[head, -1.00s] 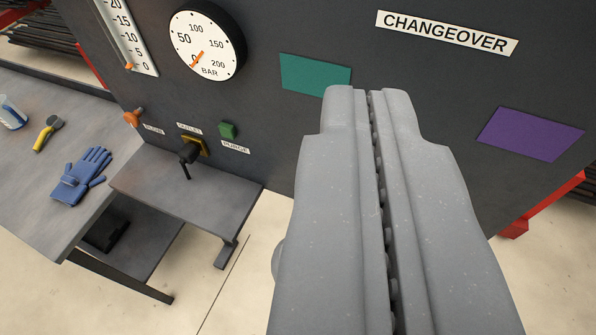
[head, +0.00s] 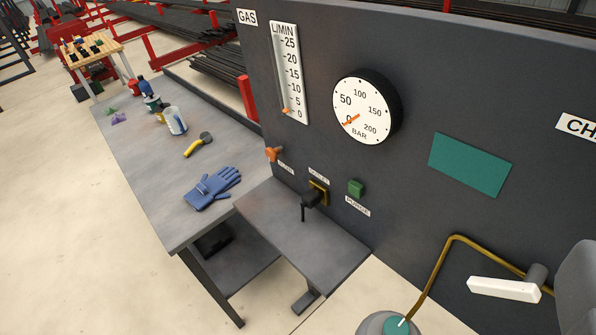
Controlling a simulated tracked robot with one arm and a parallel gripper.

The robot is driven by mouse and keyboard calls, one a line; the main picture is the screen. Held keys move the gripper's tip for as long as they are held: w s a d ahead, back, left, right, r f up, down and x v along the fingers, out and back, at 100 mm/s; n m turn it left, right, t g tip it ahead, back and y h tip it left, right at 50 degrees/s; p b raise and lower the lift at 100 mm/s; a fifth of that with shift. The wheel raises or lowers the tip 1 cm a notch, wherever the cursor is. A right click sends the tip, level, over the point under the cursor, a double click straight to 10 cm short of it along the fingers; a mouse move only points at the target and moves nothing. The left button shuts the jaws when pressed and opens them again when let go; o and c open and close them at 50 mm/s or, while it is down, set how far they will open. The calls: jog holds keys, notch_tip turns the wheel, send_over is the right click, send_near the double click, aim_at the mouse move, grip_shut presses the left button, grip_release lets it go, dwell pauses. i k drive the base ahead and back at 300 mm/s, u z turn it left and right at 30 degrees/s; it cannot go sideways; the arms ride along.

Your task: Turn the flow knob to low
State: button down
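The flow knob (head: 273,154) is a small orange knob on the left side of the dark gas panel (head: 420,200). A partly hidden white label (head: 287,169) beside it appears to read FLOW. Above it is the L/MIN flow gauge (head: 290,72), its orange marker low, near 0.
A black outlet valve (head: 313,199) and green purge button (head: 356,187) sit right of the knob, above a grey shelf (head: 300,235). A pressure dial (head: 362,110) reads near 0. A bench (head: 165,190) holds blue gloves (head: 212,189). A white-handled lever (head: 503,289) is at lower right.

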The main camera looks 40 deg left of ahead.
aim_at(271, 154)
jog(key=k, duration=1)
jog(key=u, duration=0.9)
jog(key=i, duration=1.7)
jog(key=z, duration=0.25)
